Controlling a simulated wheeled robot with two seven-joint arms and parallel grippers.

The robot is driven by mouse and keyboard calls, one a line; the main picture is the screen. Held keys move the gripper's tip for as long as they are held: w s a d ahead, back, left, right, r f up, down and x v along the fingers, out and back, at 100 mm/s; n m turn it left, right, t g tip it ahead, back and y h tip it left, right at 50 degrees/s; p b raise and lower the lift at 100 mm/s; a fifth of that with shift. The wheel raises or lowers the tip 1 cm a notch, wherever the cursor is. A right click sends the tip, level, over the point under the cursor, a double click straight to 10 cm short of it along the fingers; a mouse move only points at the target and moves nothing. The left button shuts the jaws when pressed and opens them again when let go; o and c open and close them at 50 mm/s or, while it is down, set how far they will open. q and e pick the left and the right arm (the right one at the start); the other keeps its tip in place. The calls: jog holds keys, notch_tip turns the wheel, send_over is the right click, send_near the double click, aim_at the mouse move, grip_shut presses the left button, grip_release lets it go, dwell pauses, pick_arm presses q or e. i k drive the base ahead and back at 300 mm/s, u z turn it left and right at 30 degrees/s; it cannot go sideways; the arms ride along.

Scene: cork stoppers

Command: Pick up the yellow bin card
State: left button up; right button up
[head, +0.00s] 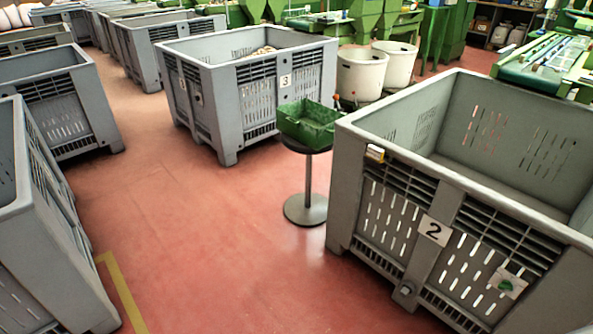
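A small card with yellow and white on it (375,153) is at the upper left corner of the large grey bin marked 2 (399,213), just under its rim. It is too small to read, and I cannot tell how it is held there. Neither of my grippers shows in the head view.
A green crate (308,125) sits on a round-based stool (305,210) left of bin 2. A grey bin marked 3 (215,110) stands behind, and more grey bins (50,240) line the left. The red floor between is clear, with a yellow line (122,290).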

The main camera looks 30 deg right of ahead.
aim_at(374, 153)
jog(key=u, duration=0.3)
jog(key=i, duration=0.5)
jog(key=z, duration=1.2)
jog(key=i, duration=1.35)
jog(key=z, duration=1.35)
